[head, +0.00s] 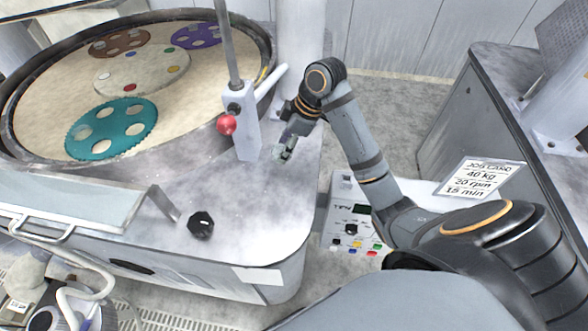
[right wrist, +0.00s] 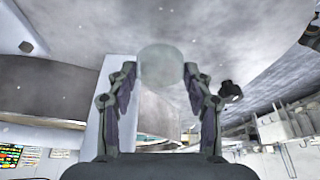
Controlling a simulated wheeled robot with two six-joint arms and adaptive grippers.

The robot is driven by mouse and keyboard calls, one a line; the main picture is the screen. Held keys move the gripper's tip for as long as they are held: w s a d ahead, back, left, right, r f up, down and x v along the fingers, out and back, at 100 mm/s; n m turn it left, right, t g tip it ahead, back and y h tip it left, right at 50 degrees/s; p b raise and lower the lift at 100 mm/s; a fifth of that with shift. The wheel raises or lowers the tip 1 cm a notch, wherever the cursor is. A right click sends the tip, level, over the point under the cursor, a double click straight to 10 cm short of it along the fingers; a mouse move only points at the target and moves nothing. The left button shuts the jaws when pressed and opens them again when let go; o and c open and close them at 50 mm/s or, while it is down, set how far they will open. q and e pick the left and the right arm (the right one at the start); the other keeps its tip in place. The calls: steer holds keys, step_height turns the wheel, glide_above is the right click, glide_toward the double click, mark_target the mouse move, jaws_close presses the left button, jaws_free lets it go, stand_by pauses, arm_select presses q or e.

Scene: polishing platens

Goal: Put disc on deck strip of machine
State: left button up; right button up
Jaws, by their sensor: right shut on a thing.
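My right gripper (head: 287,146) is over the right part of the machine's grey metal deck strip (head: 262,200), just right of the post with the red knob. In the right wrist view its two fingers (right wrist: 158,78) are shut on a pale, round, glassy disc (right wrist: 161,65), held between the tips. The disc shows only as a small pale greenish patch in the head view (head: 281,154). The speckled grey deck lies close beyond it in the right wrist view (right wrist: 95,25). I cannot tell whether the disc touches the deck. My left gripper is not in view.
The round platen (head: 60,82) carries teal (head: 110,128), brown (head: 120,42) and purple (head: 197,36) carriers. A post with a red knob (head: 226,124) and a black knob (head: 201,224) stand on the deck. A control box (head: 350,230) and job card (head: 482,178) are at right.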

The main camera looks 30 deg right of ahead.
mark_target(289, 163)
steer(key=d+f, duration=0.1)
steer(key=w+d+f+p, duration=0.1)
steer(key=f+p, duration=0.1)
steer(key=shift+w+d+f, duration=0.3)
steer(key=shift+d+f, duration=0.1)
steer(key=shift+w+d+f, duration=0.25)
steer(key=shift+d+f, duration=0.15)
steer(key=shift+f, duration=0.2)
steer(key=f+p, duration=0.2)
steer(key=f, duration=0.1)
steer(key=shift+w+d+f, duration=0.15)
steer(key=shift+d, duration=0.05)
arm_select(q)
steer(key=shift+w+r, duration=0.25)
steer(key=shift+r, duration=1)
arm_select(e)
steer(key=shift+f, duration=0.25)
steer(key=shift+f, duration=0.1)
steer(key=o, duration=1.2)
